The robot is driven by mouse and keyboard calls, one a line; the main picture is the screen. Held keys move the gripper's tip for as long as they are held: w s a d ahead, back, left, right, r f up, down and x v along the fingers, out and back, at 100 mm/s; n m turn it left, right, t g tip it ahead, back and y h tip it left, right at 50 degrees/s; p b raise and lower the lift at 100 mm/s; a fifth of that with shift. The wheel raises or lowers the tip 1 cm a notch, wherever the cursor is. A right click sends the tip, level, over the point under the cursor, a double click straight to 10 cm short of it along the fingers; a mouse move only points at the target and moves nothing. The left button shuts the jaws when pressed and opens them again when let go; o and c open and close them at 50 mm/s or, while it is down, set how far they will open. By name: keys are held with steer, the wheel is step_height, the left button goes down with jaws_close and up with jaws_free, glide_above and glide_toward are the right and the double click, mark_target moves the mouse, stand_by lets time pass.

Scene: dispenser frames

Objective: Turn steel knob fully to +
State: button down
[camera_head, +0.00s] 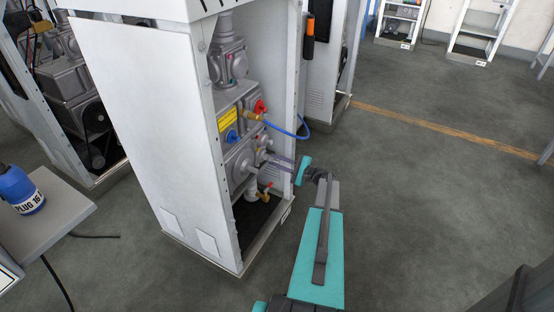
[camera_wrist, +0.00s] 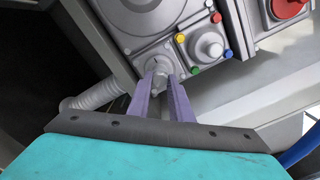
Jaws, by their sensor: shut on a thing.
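The steel knob (camera_wrist: 160,80) is a small grey piece on a round plate low on the grey dispenser unit, in the wrist view. My gripper (camera_wrist: 161,84) has its two purple fingers closed on either side of it, and they cover part of it. In the head view my gripper (camera_head: 271,158) reaches from the right into the open cabinet, at the front of the grey unit. The fingers hide the knob there. No + mark can be made out in either view.
Beside the knob is a round grey fitting (camera_wrist: 206,46) with coloured dots around it. A red knob (camera_head: 260,106), a blue knob (camera_head: 232,136) and a blue hose (camera_head: 286,129) are close above my gripper. The cabinet's white side panel (camera_head: 140,130) stands left. Floor is free to the right.

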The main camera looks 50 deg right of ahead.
stand_by(0.4)
steer(key=c, duration=1.6)
jaws_free()
steer(key=shift+s, duration=0.15)
steer(key=p+v, duration=0.1)
steer(key=v, duration=1.2)
steer(key=shift+s, duration=0.3)
